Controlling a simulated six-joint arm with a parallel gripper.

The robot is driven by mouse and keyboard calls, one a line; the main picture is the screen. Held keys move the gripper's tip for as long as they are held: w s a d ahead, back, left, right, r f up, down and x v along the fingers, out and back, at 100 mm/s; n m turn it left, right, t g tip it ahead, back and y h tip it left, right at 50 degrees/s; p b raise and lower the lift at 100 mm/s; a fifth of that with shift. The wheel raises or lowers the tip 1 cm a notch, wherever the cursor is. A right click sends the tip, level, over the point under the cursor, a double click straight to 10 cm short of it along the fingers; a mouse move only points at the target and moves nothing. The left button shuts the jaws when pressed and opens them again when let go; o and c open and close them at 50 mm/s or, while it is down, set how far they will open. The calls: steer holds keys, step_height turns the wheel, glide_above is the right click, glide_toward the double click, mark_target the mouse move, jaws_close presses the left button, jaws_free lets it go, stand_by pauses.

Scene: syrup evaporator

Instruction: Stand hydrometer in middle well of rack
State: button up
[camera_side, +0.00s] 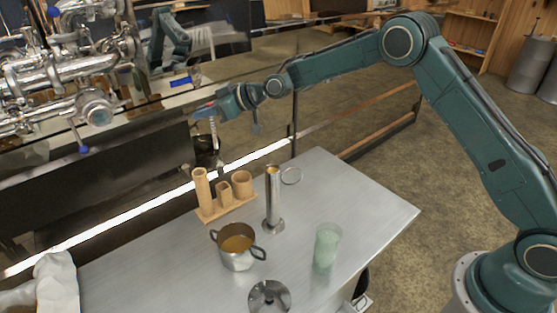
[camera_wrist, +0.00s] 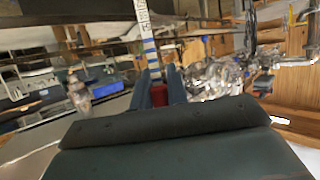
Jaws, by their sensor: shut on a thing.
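My gripper (camera_side: 209,109) is above and behind the table's far edge, higher than the rack, and is shut on the hydrometer (camera_side: 214,132). In the side view the hydrometer hangs below the fingers, thin and pale. In the wrist view its white stem with a printed scale and blue bands (camera_wrist: 148,42) stands out beyond my gripper (camera_wrist: 161,85), with red between the fingers. The wooden rack (camera_side: 228,208) stands on the table, apart from the hydrometer. It has a tall round well at left, a shorter squarish middle well (camera_side: 224,194) and a wide round well at right. The middle well shows nothing in it.
On the metal table (camera_side: 370,215) stand a tall steel cylinder (camera_side: 273,200), a two-handled pot of amber liquid (camera_side: 236,246), a green glass (camera_side: 327,248) and a lid (camera_side: 268,297). Shiny evaporator pipes (camera_side: 70,70) fill the left background.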

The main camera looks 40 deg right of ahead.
steer(key=shift+f, duration=0.2)
step_height(320, 180, down, 10)
steer(key=shift+f, duration=0.2)
stand_by(1.6)
stand_by(0.4)
steer(key=o, duration=0.9)
steer(key=o, duration=1.3)
steer(key=shift+s+d, duration=0.1)
steer(key=shift+d, duration=0.05)
